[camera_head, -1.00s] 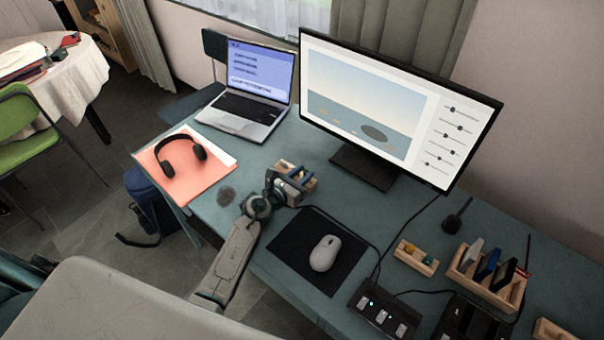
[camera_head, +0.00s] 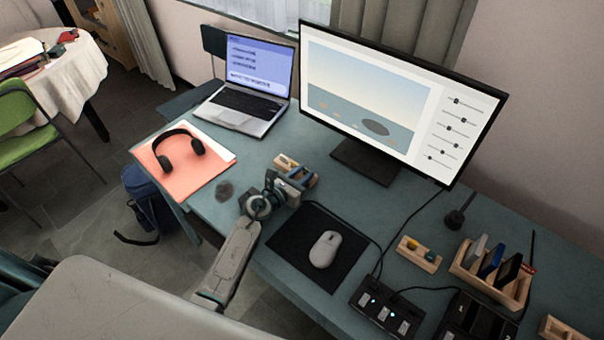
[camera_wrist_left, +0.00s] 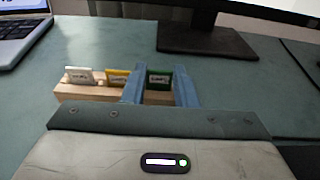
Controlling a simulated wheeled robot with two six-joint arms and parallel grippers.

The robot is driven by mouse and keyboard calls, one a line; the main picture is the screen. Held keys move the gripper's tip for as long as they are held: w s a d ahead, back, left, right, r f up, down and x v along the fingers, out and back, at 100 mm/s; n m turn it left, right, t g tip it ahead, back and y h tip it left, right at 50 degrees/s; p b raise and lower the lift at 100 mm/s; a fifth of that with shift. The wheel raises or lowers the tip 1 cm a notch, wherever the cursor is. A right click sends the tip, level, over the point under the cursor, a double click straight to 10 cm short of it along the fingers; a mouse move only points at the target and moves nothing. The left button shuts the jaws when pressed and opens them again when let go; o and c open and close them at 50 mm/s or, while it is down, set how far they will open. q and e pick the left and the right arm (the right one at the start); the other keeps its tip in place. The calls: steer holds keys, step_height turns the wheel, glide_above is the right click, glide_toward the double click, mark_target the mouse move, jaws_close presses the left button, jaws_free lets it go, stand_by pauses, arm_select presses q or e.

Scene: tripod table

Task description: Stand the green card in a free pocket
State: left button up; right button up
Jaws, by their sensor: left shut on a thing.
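The green card (camera_wrist_left: 158,78) stands between the two blue fingers of my left gripper (camera_wrist_left: 159,88) in the left wrist view. The gripper is shut on it, at the right part of a small wooden card holder (camera_wrist_left: 85,93). A white card (camera_wrist_left: 79,75) and a yellow card (camera_wrist_left: 116,77) stand in this holder to the left. In the head view my left gripper (camera_head: 297,182) covers part of the holder (camera_head: 283,167). I cannot tell how deep the green card sits. A larger wooden rack (camera_head: 481,283) at the right holds several upright cards. My right gripper is out of view.
A black mouse pad (camera_head: 287,246) with a mouse (camera_head: 325,249) lies right of my arm. The monitor (camera_head: 395,105) and laptop (camera_head: 246,90) stand behind. A small wooden block holder (camera_head: 418,258) and black devices (camera_head: 385,308) stand near the rack, with cables between.

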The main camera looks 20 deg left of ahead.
arm_select(q)
steer(key=shift+f, duration=0.2)
steer(key=o, duration=1)
steer(key=shift+r, duration=0.1)
steer(key=v, duration=0.9)
steer(key=shift+s+b, duration=0.3)
steer(key=shift+b, duration=0.05)
steer(key=shift+s+a+r, duration=0.1)
steer(key=shift+s+a, duration=0.1)
steer(key=shift+s, duration=0.4)
